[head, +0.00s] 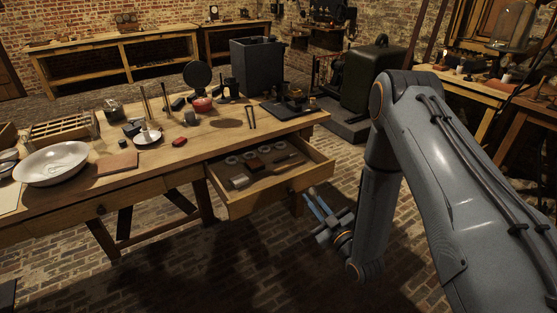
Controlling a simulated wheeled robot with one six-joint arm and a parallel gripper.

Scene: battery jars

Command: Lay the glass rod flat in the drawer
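The wooden drawer (239,207) is pulled out from the front of the workbench. It holds several pale rings (249,155), small blocks (239,181) and a slim tool (289,161). Bare floor of the drawer shows between them. My gripper (314,200) is outside the drawer, to the right of its front in the picture. Its two bluish fingers look apart, with nothing visible between them. I cannot pick out the glass rod for certain in this view. Thin upright sticks (146,104) stand on the bench, but I cannot tell their material.
The workbench (100,187) carries a white basin (51,163), a saucer (148,138), a red bowl (202,105) and a dark tall box (257,68). A dark green cabinet (371,74) stands behind, to the right. The brick floor below my gripper looks clear.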

